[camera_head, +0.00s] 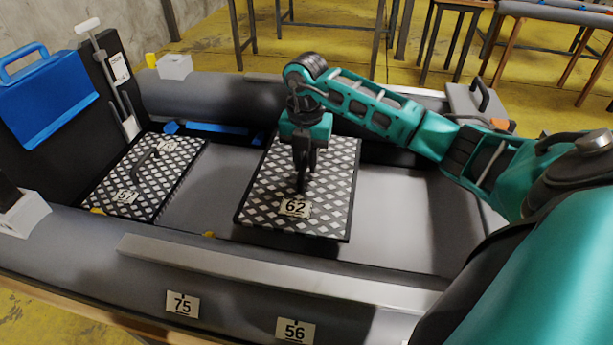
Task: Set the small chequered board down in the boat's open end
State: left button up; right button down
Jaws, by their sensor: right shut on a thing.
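A chequered board (335,190) with a tag reading 62 is in the middle of the grey inflatable boat (200,250). My right gripper (301,180) points down at the middle of this board and is shut on it, likely by a handle that the fingers hide. The board looks roughly level; I cannot tell whether it touches the boat's floor. A second chequered board (125,185) with a dark handle and number tags lies in the boat's left end. Bare grey floor (395,215) shows to the right of board 62. My left gripper is out of view.
A blue case (45,95) stands at the far left against a dark upright panel. The boat's side tubes run along front and back, with tags 75 (182,304) and 56 (295,330) on the near one. Tables stand behind on the yellow floor.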

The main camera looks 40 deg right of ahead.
aim_at(306, 158)
notch_tip(306, 158, down, 7)
jog(key=shift+r+b, duration=0.15)
jog(key=shift+b, duration=0.7)
jog(key=c, duration=1)
grip_release()
notch_tip(306, 158, up, 11)
jog(key=p, duration=0.3)
jog(key=shift+r, duration=0.45)
